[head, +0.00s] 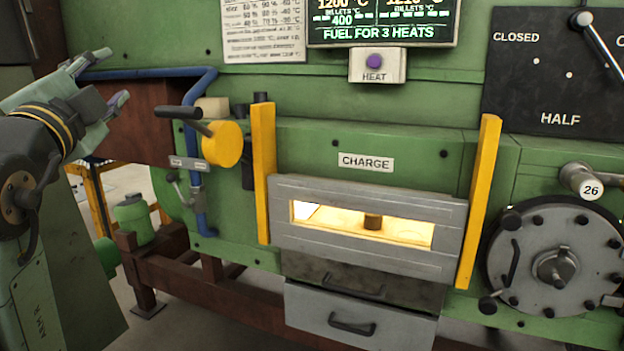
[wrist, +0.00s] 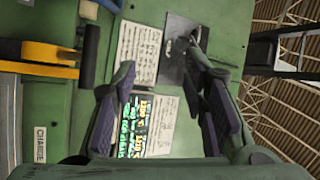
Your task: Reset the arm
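My gripper (head: 112,78) is at the upper left of the head view, at the end of my raised arm. Its two fingers are spread apart with nothing between them. In the wrist view the open fingers (wrist: 164,112) frame the furnace's green front panel, with a lit display and printed sheets behind them. The gripper appears apart from the furnace, left of the yellow-ended lever (head: 222,145). How far it stands from the panel is hard to tell.
The CHARGE door (head: 368,257) has a glowing window with a dark billet (head: 373,221) inside. Yellow guide bars (head: 262,172) flank it. A blue pipe (head: 198,205), a HEAT button (head: 375,61), a round hatch (head: 556,264) and a drawer (head: 360,315) are on the furnace.

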